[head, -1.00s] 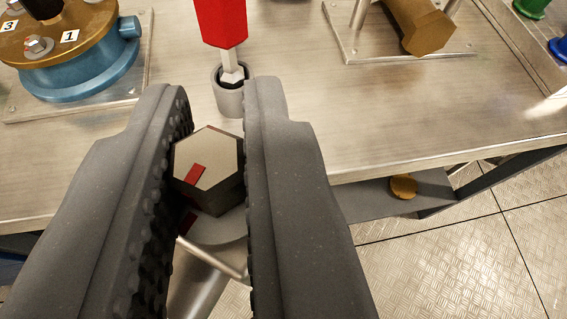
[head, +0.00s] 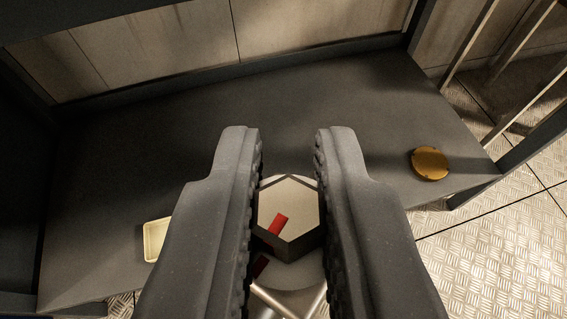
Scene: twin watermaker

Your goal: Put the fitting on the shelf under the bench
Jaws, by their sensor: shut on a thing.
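The fitting (head: 287,212) has a hexagonal metal head with a red mark, a round flange below it and metal tubing under that. My gripper (head: 288,150) is shut on it, one dark ridged finger on each side. The fingers hide the fitting's sides. The dark grey shelf under the bench (head: 300,95) fills most of the head view, and its bare middle lies beyond my fingertips. The fitting appears in front of the shelf's near part; I cannot tell its height above it.
A round brass-coloured disc (head: 430,163) lies at the shelf's right end. A small cream tray (head: 155,239) is at the near left, partly behind my finger. Frame posts (head: 424,22) stand at the corners. Patterned floor (head: 480,245) shows at right.

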